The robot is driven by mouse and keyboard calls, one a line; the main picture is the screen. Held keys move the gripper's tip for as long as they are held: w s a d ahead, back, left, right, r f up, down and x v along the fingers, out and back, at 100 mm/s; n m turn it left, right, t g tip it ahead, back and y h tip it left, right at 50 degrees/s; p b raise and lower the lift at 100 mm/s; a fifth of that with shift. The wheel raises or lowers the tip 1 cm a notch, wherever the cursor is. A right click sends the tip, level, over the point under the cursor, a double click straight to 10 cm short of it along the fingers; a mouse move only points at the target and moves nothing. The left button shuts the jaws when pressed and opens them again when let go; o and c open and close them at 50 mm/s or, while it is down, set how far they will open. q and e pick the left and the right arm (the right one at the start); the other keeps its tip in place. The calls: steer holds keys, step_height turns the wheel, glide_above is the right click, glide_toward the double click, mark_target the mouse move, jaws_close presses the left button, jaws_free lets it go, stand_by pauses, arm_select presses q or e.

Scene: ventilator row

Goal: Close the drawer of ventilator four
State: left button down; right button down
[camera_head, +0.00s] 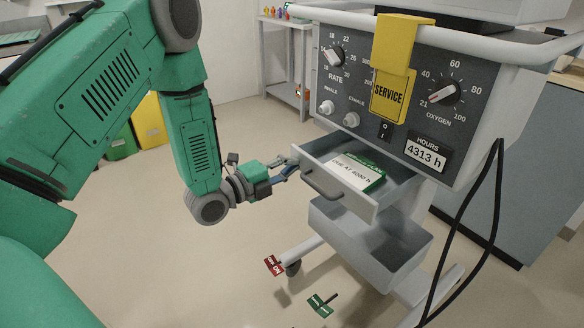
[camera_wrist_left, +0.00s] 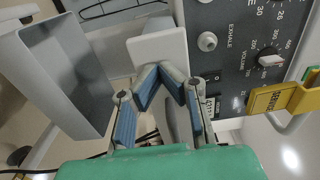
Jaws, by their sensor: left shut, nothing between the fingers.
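The ventilator (camera_head: 400,110) has a dark control panel with knobs, a yellow SERVICE tag (camera_head: 390,95) and an hours display reading 4313 h. Its grey drawer (camera_head: 335,190) stands pulled out below the panel, with a bar handle (camera_head: 322,186) on its front. A white and green booklet (camera_head: 357,170) marked DUE AT 4030 h lies in it. My left gripper (camera_head: 292,170) is shut and empty at the drawer's left front corner; whether it touches cannot be told. The left wrist view shows its blue-padded fingers (camera_wrist_left: 160,70) closed together in front of a pale panel. My right gripper is out of view.
An open grey tray (camera_head: 350,245) hangs below the drawer. Black cables hang at the ventilator's right. A trolley (camera_head: 288,60) and a yellow bin (camera_head: 148,122) stand behind.

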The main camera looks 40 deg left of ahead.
mark_target(336, 150)
arm_select(q)
steer(key=shift+w+d, duration=0.1)
steer(key=shift+w, duration=0.1)
steer(key=b+x, duration=0.2)
steer(key=x, duration=1.1)
steer(key=shift+w+d+f, duration=0.1)
steer(key=shift+w, duration=0.15)
steer(key=shift+w+d, duration=0.1)
steer(key=shift+w, duration=0.15)
steer(key=shift+r, duration=0.25)
steer(key=shift+w, duration=0.1)
steer(key=shift+f, duration=0.1)
